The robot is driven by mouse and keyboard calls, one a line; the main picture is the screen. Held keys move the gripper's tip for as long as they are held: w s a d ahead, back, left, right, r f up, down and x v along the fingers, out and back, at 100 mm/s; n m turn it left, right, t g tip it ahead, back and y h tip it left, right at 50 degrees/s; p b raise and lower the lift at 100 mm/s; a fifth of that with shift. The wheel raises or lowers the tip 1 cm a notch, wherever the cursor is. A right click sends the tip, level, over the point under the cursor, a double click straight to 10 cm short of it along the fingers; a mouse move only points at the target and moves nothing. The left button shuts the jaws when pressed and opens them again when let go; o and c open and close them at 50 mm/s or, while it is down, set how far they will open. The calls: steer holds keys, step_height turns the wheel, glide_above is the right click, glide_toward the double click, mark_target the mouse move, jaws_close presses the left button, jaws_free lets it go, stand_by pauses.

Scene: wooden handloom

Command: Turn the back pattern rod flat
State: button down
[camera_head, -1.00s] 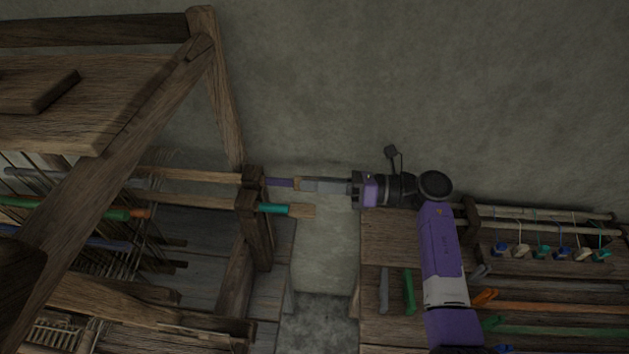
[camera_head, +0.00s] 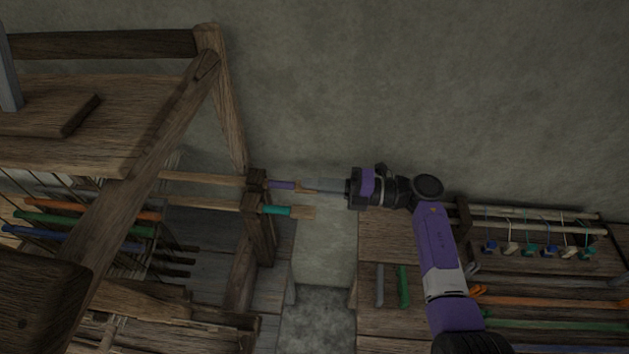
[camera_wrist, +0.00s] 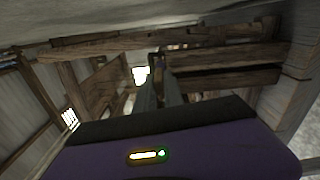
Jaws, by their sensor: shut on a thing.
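The back pattern rod (camera_head: 282,185) sticks out to the right from the loom's upright post, with a purple band near a wooden end. My gripper (camera_head: 305,187) comes in from the right and is shut on that wooden end. In the wrist view my gripper (camera_wrist: 158,78) points straight toward the loom post. The fingers hide most of the rod's end, so I cannot tell whether it is flat. A second rod with a teal band (camera_head: 275,210) and a broad wooden end lies just in front, apart from my fingers.
The wooden loom frame (camera_head: 224,100) and its post (camera_head: 256,225) stand at the left. A bench (camera_head: 380,235) at the right holds coloured rods and a rack (camera_head: 545,228) with hanging tags. A gap lies between loom and bench. The plaster wall is close behind.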

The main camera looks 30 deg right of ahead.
steer(key=shift+d+r+m, duration=0.1)
steer(key=shift+m, duration=0.5)
steer(key=shift+p, duration=0.3)
steer(key=c, duration=1.4)
jaws_free()
steer(key=shift+c, duration=0.2)
steer(key=b+v, duration=0.2)
steer(key=v, duration=0.5)
steer(key=shift+s+d, duration=0.2)
steer(key=shift+d, duration=0.1)
